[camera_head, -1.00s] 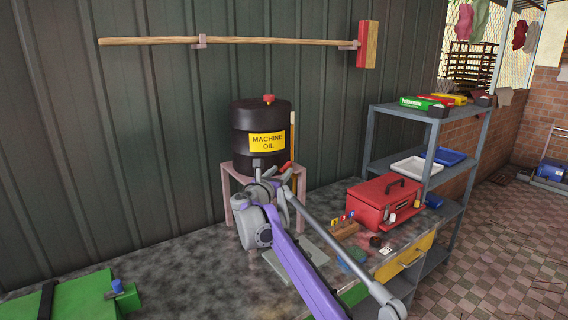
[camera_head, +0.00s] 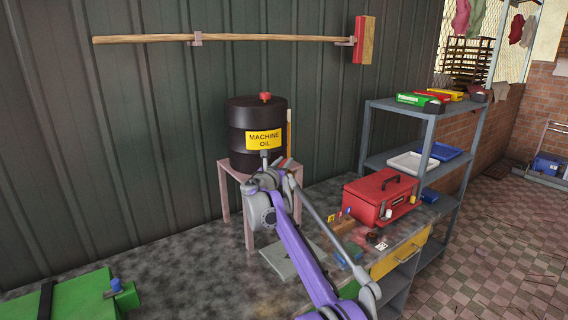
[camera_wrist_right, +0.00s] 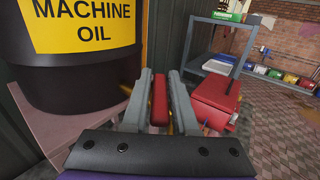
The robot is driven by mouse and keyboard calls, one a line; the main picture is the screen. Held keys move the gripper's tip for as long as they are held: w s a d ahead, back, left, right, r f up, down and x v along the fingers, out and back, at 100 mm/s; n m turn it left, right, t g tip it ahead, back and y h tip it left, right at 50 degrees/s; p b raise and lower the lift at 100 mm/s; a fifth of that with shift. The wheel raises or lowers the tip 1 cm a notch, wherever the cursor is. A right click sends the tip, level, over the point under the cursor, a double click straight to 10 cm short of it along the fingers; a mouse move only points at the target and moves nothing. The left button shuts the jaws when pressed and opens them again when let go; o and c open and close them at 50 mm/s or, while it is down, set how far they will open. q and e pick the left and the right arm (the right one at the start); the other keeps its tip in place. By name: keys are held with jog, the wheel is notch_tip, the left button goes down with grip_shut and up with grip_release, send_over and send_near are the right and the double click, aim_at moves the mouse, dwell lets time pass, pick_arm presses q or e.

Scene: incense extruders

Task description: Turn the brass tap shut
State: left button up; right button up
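The black oil drum (camera_head: 257,116) with a yellow MACHINE OIL label stands on a pinkish stand (camera_head: 232,170). The tap's red handle (camera_wrist_right: 159,100) shows between my right gripper's fingers in the wrist view, pointing away and filling the gap. My right gripper (camera_wrist_right: 161,78) appears shut on it, just right of the drum. In the head view the right gripper (camera_head: 272,168) is in front of the drum's lower right side. It hides most of the tap. The brass body is mostly covered by the fingers and wrist. My left gripper is not in view.
A red toolbox (camera_head: 380,196) sits on the workbench to the right, with small items in front of it. A grey shelf (camera_head: 421,138) holding trays stands behind it. A broom (camera_head: 240,39) hangs on the wall. A green box (camera_head: 70,298) is at lower left.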

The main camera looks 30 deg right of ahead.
grip_shut()
dwell(1.1)
